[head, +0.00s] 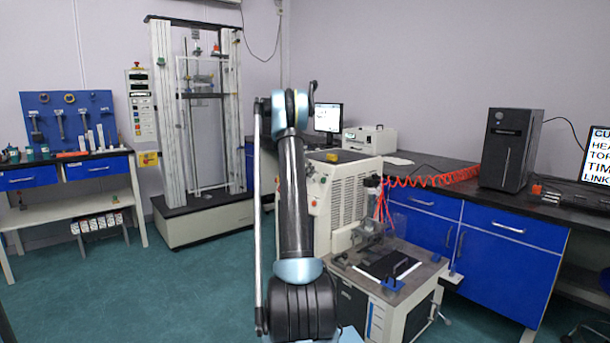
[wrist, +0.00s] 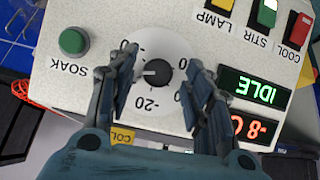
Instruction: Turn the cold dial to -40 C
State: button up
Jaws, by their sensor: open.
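The cold dial (wrist: 158,73) is a small black knob on a round white scale, on a pale panel seen upside down in the wrist view. A pale mark on the knob points toward the left of the picture. A yellow label (wrist: 122,135), partly hidden, reads "COL". My gripper (wrist: 160,95) is open, with one finger on each side of the knob and gaps between. The fingers cover parts of the scale, so not all its numbers show. In the head view my arm hides the gripper and the dial.
A green SOAK button (wrist: 74,41) sits left of the dial. LAMP, STIR and COOL switches (wrist: 265,14) line the top right. Green "IDLE" (wrist: 248,86) and red "-8" (wrist: 250,127) displays are near the right finger. In the head view, a large white machine (head: 345,195) stands beside my arm.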

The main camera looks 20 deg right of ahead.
jog(key=v, duration=1.1)
jog(key=shift+a+r, duration=0.25)
jog(key=shift+r, duration=0.05)
